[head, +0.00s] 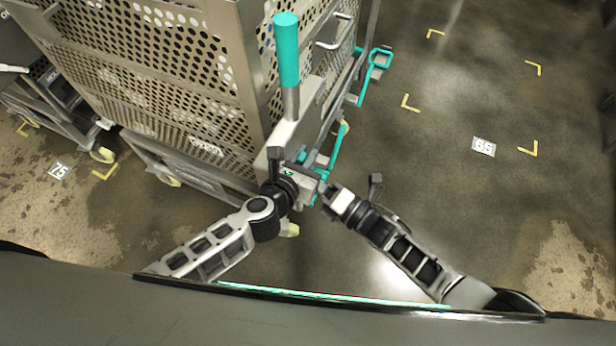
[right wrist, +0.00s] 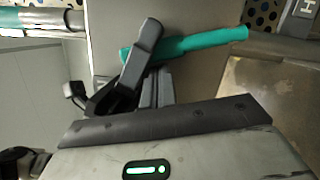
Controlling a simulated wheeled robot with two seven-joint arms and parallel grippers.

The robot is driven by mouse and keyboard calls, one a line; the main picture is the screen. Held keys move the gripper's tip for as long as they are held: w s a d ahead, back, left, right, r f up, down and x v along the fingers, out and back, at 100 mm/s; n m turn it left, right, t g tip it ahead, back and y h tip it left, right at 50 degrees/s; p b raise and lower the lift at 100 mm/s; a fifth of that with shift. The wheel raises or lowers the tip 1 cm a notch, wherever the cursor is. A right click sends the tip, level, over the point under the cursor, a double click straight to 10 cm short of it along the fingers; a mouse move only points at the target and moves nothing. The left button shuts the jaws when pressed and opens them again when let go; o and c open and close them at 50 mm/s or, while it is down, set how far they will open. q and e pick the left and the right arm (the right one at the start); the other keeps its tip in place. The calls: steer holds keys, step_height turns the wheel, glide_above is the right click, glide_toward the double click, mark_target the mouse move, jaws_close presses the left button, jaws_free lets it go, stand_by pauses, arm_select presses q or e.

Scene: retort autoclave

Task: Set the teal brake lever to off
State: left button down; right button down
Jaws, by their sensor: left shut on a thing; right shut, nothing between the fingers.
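The teal brake lever (head: 318,161) appears as a short teal piece low at the near corner of the perforated cart, partly hidden by the grippers. My left gripper (head: 292,187) is at this corner, closed against it; the exact contact is hidden. My right gripper (head: 330,193) is shut and empty, just right of the left one, close to the teal piece. In the right wrist view a teal bar (right wrist: 205,41) lies behind a black finger of my right gripper (right wrist: 140,62). I cannot tell whether they touch.
The perforated metal cart (head: 160,60) fills the upper left. A tall teal-gripped handle (head: 287,50) rises from its grey corner box (head: 300,110). Another teal frame (head: 378,60) sticks out from its right side. Open floor with yellow corner marks and a 65 label (head: 483,147) lies right.

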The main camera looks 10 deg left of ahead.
steer(key=shift+w+d+r, duration=0.3)
steer(key=shift+w+r, duration=0.1)
steer(key=shift+w, duration=0.35)
arm_select(q)
steer(key=c, duration=1.4)
jaws_free()
steer(key=shift+d, duration=0.1)
arm_select(e)
steer(key=shift+a, duration=0.1)
arm_select(q)
steer(key=shift+s, duration=0.15)
